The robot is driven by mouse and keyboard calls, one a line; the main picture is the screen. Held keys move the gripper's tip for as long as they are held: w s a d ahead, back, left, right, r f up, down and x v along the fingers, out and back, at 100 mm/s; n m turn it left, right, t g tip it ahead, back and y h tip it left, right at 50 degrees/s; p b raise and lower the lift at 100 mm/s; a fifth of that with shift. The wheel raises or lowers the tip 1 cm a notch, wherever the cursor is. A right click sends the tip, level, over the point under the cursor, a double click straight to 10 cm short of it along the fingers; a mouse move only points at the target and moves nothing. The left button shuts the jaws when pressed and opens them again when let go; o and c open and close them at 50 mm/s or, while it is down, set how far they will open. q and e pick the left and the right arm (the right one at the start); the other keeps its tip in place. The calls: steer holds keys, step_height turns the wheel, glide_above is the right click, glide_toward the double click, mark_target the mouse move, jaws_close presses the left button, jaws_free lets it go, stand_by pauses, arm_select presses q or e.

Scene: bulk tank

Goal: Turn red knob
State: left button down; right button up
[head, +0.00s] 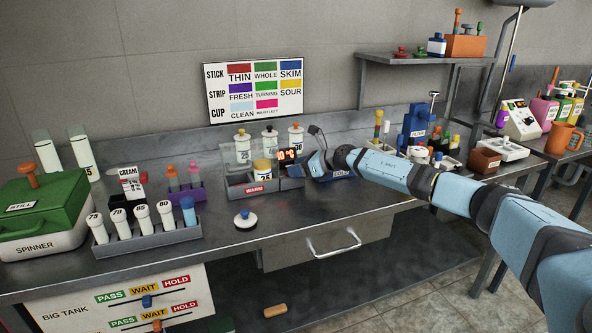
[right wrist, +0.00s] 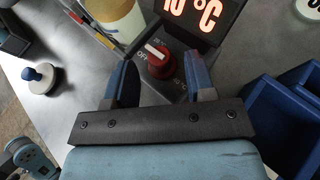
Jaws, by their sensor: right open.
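The red knob (right wrist: 160,66) with a white pointer bar sits on a dark panel below a lit display (right wrist: 199,14) in the right wrist view; "OFF" is printed at its left. My right gripper (right wrist: 161,60) is open, with one finger on each side of the knob. Gaps show between fingers and knob, and I see no clear contact. In the head view my right gripper (head: 315,162) is at the right side of the small display unit (head: 287,156); I cannot make out the knob there. My left gripper is not in view.
Blue bins (right wrist: 286,110) lie close on the right in the wrist view. A white disc with a blue ball (head: 245,219) sits on the open counter in front.

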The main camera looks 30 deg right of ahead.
steer(key=shift+w+a+f, duration=0.2)
steer(key=shift+w+a, duration=0.05)
steer(key=shift+w, duration=0.1)
steer(key=shift+c, duration=0.2)
